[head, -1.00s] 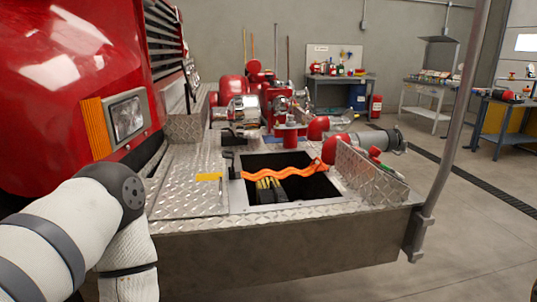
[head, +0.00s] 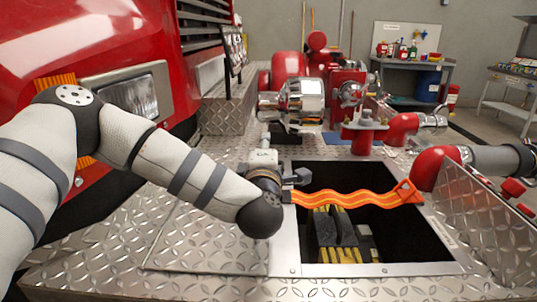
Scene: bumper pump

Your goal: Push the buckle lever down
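An orange strap (head: 350,198) runs across the dark square opening in the diamond-plate deck, ending at a triangular orange piece at the right. The buckle lever at the strap's left end is mostly or wholly hidden behind my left arm. My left arm reaches in from the left, with its dark wrist joint at the left rim of the opening. My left gripper (head: 290,178) seems to be the dark part by the strap's left end; gripper and buckle are hard to tell apart there. Its fingers are not clear, and contact cannot be judged. My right gripper is not in view.
Yellow-and-black gear (head: 338,240) lies inside the opening (head: 400,240). Chrome and red pump fittings (head: 300,100) stand behind it. A red elbow with a grey hose (head: 495,160) and an upright tread plate (head: 480,220) border the right. The red truck body (head: 80,40) rises at left.

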